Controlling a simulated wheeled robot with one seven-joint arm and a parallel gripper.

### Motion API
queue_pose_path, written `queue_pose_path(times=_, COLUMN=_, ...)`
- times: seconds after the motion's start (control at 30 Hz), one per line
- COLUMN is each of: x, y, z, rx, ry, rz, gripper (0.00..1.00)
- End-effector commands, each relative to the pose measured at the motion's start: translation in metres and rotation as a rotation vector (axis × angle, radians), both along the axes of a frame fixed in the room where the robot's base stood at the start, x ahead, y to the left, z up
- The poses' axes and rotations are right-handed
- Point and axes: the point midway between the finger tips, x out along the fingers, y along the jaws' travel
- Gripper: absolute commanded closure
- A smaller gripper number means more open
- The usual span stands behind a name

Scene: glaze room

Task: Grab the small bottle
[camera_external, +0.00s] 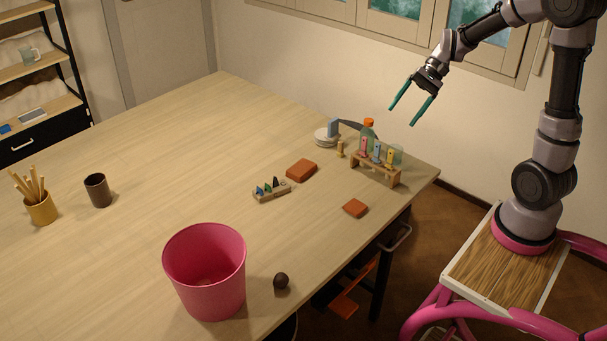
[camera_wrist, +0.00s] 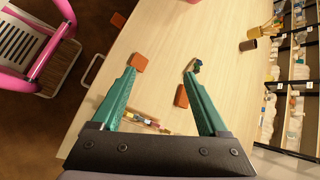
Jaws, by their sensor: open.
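A small bottle (camera_external: 367,131) with an orange cap and a greenish body stands on the table near its right end, behind a wooden rack. The rack (camera_external: 376,172) holds several coloured tubes and hides the bottle's lower part. My gripper (camera_external: 403,116) is open and empty, above and to the right of the bottle, with its green fingers pointing down-left. In the wrist view my gripper (camera_wrist: 159,73) has its fingers spread over the table. The rack's tubes (camera_wrist: 145,123) show low between the fingers there. I cannot make out the bottle in that view.
Brown blocks (camera_external: 301,170) lie nearer. A pink bin (camera_external: 204,270) stands at the front.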

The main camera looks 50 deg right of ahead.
Motion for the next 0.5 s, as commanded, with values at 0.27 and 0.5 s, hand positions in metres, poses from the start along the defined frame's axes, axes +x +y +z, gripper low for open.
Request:
queue_pose_path(times=0.27, x=0.079, y=-0.054, z=-0.063, rx=0.397, ry=0.180, rz=-0.272, gripper=0.23)
queue_pose_path(times=0.5, x=0.131, y=-0.126, z=-0.133, rx=0.739, ry=0.255, rz=-0.544, gripper=0.23)
